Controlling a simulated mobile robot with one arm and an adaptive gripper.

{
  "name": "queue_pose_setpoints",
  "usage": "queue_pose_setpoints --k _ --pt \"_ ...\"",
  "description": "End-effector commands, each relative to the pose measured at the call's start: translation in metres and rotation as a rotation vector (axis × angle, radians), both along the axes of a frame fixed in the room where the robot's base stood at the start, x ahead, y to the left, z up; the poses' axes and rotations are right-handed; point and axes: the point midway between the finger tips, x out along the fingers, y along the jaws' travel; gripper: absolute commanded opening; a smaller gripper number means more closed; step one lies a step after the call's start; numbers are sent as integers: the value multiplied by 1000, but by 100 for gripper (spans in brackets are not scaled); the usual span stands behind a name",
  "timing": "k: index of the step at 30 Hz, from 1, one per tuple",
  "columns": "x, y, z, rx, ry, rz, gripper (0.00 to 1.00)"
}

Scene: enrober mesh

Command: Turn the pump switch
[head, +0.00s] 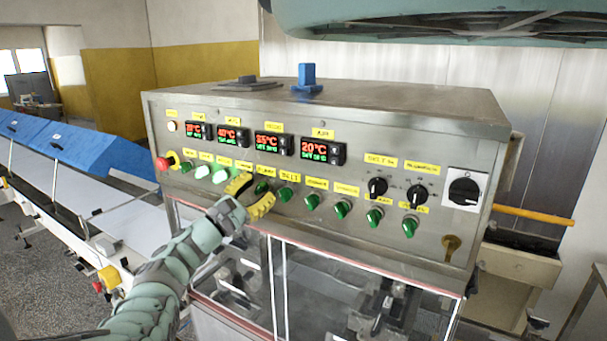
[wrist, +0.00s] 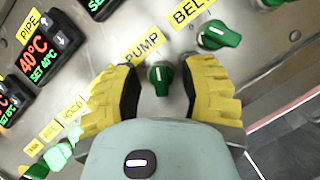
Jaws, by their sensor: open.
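The pump switch (wrist: 160,76) is a green knob with a pale line on it, just below the yellow PUMP label (wrist: 142,45) in the wrist view. It also shows in the head view (head: 262,187), partly hidden by my fingers. My gripper (wrist: 160,88) has yellow ridged fingers, spread open with one on each side of the knob. Gaps show between the knob and both fingers, so it is not gripped. In the head view my gripper (head: 251,195) is at the panel's lower row of knobs.
The green BELT knob (wrist: 220,36) is close to the right finger. Lit green knobs (wrist: 57,156) are at lower left. The steel control panel (head: 400,245) also carries black selectors (head: 417,194), a red emergency button (head: 162,163) and temperature displays (head: 273,145).

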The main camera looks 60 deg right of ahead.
Motion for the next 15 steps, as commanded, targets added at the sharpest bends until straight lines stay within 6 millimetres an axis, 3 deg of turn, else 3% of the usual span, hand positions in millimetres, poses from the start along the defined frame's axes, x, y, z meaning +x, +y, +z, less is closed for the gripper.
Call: queue_pose_setpoints --k 11,12,15 --pt "-2 -4 1 0 1 -3 41" --pt "-2 -4 1 0 1 -3 46" --pt "-2 -4 1 0 1 -3 35"
